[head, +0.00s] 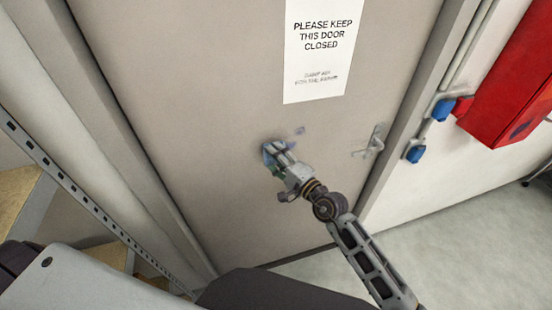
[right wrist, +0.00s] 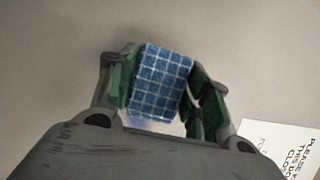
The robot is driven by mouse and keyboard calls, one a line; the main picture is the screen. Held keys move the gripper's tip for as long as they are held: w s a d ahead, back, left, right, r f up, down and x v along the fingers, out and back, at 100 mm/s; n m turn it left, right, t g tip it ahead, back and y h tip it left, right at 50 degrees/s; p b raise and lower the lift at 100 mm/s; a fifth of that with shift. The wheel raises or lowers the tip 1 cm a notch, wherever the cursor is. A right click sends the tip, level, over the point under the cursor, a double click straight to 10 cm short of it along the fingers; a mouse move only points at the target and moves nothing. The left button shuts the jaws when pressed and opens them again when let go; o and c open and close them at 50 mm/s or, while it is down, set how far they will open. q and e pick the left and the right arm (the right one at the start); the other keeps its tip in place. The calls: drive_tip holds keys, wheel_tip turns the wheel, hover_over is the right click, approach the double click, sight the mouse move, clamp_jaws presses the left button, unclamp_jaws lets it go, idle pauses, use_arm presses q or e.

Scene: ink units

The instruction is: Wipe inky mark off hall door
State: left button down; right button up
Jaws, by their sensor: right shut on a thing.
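The hall door (head: 190,90) is a grey-beige panel filling the middle of the head view. A faint bluish-purple ink mark (head: 299,131) shows on it, just up and right of my right gripper. My right gripper (head: 273,152) is at the door, shut on a blue checked cloth (right wrist: 162,82). The cloth sits between the two fingers in the right wrist view and seems to be at or very near the door; I cannot tell if it touches. The gripper and cloth hide part of the door behind them. My left gripper is not in view.
A white notice (head: 318,60) is on the door above the gripper. A metal door handle (head: 372,142) is to the right. Blue sockets (head: 443,108) and a red box (head: 510,80) are on the right wall. A metal shelf frame (head: 75,190) stands on the left.

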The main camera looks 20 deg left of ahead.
drive_tip(key=shift+w+a, duration=0.1)
drive_tip(key=shift+w, duration=0.05)
idle(0.3)
drive_tip(key=shift+w+d+f+b, duration=0.1)
drive_tip(key=shift+w+d+b, duration=0.35)
drive_tip(key=shift+d+b, duration=0.25)
drive_tip(key=shift+w+d+b, duration=0.45)
drive_tip(key=shift+d, duration=0.35)
drive_tip(key=shift+w+d, duration=0.15)
drive_tip(key=shift+d, duration=0.1)
drive_tip(key=shift+w+d+b, duration=1)
drive_tip(key=shift+d+b, duration=0.25)
drive_tip(key=shift+b, duration=0.25)
drive_tip(key=shift+w+d+b, duration=0.2)
drive_tip(key=shift+d+b, duration=0.1)
